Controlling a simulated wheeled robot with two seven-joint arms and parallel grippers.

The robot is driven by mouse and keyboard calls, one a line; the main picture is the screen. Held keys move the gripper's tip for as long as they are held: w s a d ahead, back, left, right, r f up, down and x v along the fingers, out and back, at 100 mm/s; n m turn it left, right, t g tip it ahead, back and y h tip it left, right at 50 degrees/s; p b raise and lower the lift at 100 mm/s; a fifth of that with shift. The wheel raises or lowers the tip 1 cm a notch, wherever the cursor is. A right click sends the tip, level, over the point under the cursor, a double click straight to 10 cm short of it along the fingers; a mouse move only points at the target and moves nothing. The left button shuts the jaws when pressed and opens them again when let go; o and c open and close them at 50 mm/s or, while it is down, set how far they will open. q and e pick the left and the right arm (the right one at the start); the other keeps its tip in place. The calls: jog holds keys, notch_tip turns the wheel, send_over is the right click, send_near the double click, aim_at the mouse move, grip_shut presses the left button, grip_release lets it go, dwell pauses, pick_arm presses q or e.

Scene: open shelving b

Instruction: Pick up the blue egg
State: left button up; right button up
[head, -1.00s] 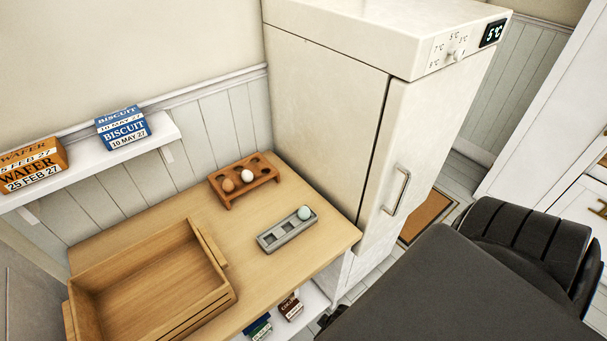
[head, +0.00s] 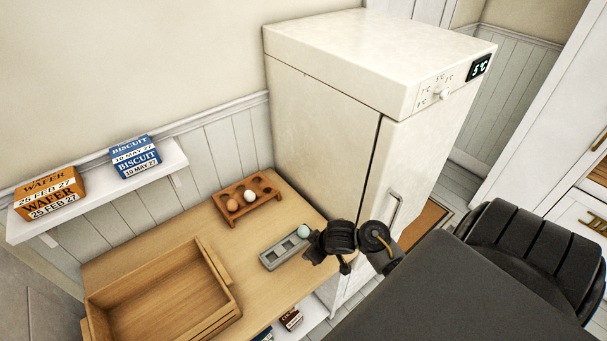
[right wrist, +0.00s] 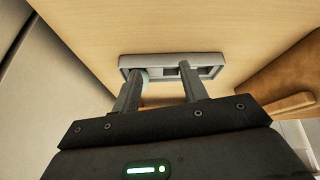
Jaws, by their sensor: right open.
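The pale blue egg (head: 303,231) sits in the right-end compartment of a grey tray (head: 268,262) on the wooden counter. My right gripper (head: 310,246) is open beside that end of the tray. In the right wrist view, my two fingers (right wrist: 160,72) reach over the grey tray (right wrist: 210,58). The egg (right wrist: 145,77) shows there as a thin sliver just right of the left finger, which hides most of it. I cannot tell whether the finger touches it. My left gripper is in neither view.
A brown egg rack (head: 262,207) holding a brown egg (head: 232,205) and a white egg (head: 250,196) stands behind the tray. A wooden crate (head: 213,262) is at the left. The white fridge (head: 330,110) stands behind to the right. A wall shelf (head: 100,195) holds boxes.

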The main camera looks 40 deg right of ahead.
send_near(306, 229)
jog(key=shift+y, duration=0.4)
jog(key=shift+d+p+x, duration=0.2)
jog(key=shift+p+x, duration=0.15)
jog(key=shift+x, duration=2.25)
jog(key=shift+b+x, duration=0.5)
jog(key=shift+x, duration=2.2)
jog(key=shift+d, duration=0.1)
jog(key=shift+s, duration=0.1)
jog(key=shift+r, duration=0.1)
jog(key=shift+c, duration=1.4)
jog(key=shift+r, duration=0.1)
